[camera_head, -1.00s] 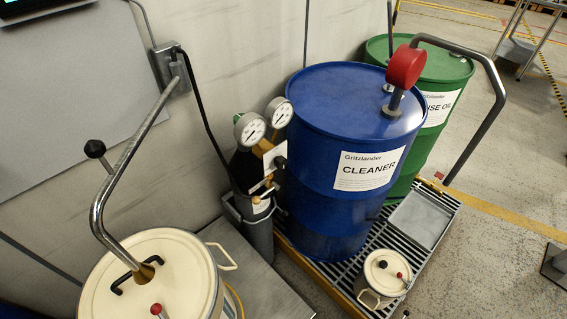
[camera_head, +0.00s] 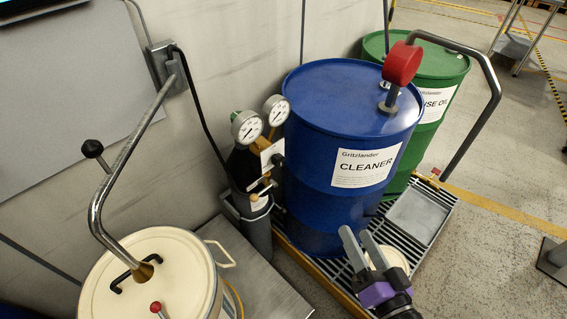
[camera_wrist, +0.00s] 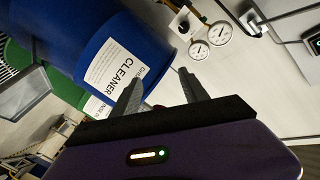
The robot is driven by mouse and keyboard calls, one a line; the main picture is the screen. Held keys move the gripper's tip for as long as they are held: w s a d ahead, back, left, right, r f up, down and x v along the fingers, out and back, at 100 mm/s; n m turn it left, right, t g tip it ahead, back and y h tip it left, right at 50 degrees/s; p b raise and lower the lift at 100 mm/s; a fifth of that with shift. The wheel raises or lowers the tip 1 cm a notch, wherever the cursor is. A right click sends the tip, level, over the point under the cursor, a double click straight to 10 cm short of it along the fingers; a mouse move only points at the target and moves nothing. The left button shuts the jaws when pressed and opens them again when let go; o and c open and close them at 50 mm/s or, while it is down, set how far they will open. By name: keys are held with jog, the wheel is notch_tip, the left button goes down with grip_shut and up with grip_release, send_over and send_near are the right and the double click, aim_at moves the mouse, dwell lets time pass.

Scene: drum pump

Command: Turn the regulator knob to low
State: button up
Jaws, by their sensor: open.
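The regulator (camera_head: 262,150) sits on top of a dark gas cylinder at mid-picture in the head view. It has brass fittings, a white plate and two round white gauges (camera_head: 246,127). A dark knob (camera_head: 278,160) shows at its right side, close to the blue drum; its marking is too small to read. The gauges also show at the upper right of the wrist view (camera_wrist: 199,50). My gripper (camera_head: 358,236) is open and empty at the lower right in the head view, in front of the blue drum, apart from the regulator. Its fingers show in the wrist view (camera_wrist: 160,82).
The blue CLEANER drum (camera_head: 345,110) stands right beside the regulator, with a green drum (camera_head: 440,75) behind. A cream-lidded vessel (camera_head: 150,270) with a bent metal pipe (camera_head: 110,180) stands at left. A small pot (camera_head: 398,258) is partly hidden by my gripper.

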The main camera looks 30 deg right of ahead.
jog(key=w+d+f+m, duration=0.1)
jog(key=w+d+m, duration=0.2)
jog(key=w+m, duration=0.65)
jog(key=m+y, duration=0.8)
jog(key=m, duration=0.4)
send_near(281, 162)
jog(key=w, duration=0.1)
jog(key=shift+t, duration=0.3)
jog(key=shift+a+p+x, duration=0.2)
jog(key=shift+p+x, duration=0.15)
jog(key=shift+x, duration=3.6)
jog(key=shift+f, duration=0.2)
grip_shut()
